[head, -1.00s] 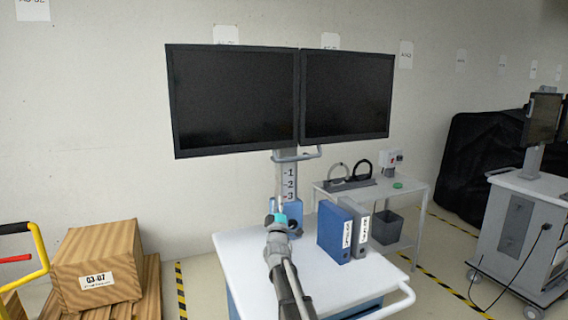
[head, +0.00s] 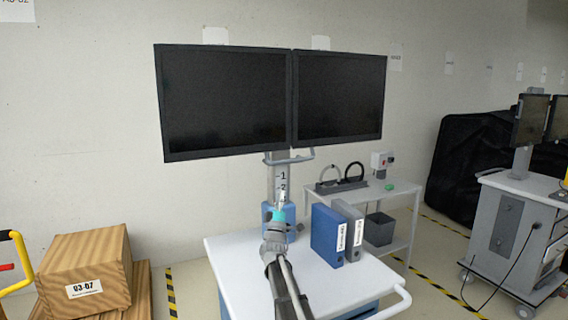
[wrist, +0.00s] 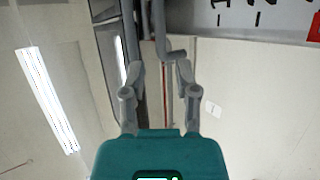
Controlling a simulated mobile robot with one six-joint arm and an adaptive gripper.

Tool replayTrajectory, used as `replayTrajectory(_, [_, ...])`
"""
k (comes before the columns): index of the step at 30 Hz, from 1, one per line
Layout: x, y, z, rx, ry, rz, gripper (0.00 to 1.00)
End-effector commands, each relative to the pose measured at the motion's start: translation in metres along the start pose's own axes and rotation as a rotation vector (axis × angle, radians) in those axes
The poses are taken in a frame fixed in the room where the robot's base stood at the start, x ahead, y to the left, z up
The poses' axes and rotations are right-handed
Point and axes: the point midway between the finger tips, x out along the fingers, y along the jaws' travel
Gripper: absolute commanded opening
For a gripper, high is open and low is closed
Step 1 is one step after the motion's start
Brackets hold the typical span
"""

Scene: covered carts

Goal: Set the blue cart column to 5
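The blue cart (head: 345,306) has a white top. Its grey column (head: 271,178) rises from a blue collar (head: 294,209) and carries two black monitors (head: 225,100). Marks 1 and 2 show on the column above the collar; my gripper hides part of the scale below them. A grey handle bar (head: 289,159) sits under the monitors; a grey bent bar (wrist: 172,54) shows beyond the fingertips in the wrist view. My gripper (head: 282,198) is in front of the column, below the handle. In the wrist view its two fingers (wrist: 157,78) are apart, with nothing clearly held.
Blue and grey binders (head: 327,236) stand on the cart top, right of my gripper. A side table (head: 402,190) is behind. Another monitor cart (head: 500,230) stands at right, a cardboard box (head: 85,270) at left.

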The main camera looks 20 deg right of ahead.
Motion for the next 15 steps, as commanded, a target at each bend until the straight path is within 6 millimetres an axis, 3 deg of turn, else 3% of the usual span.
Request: replayTrajectory(15, [0.047, 0.001, -0.002, 0.001, 0.0, -0.001, 0.4])
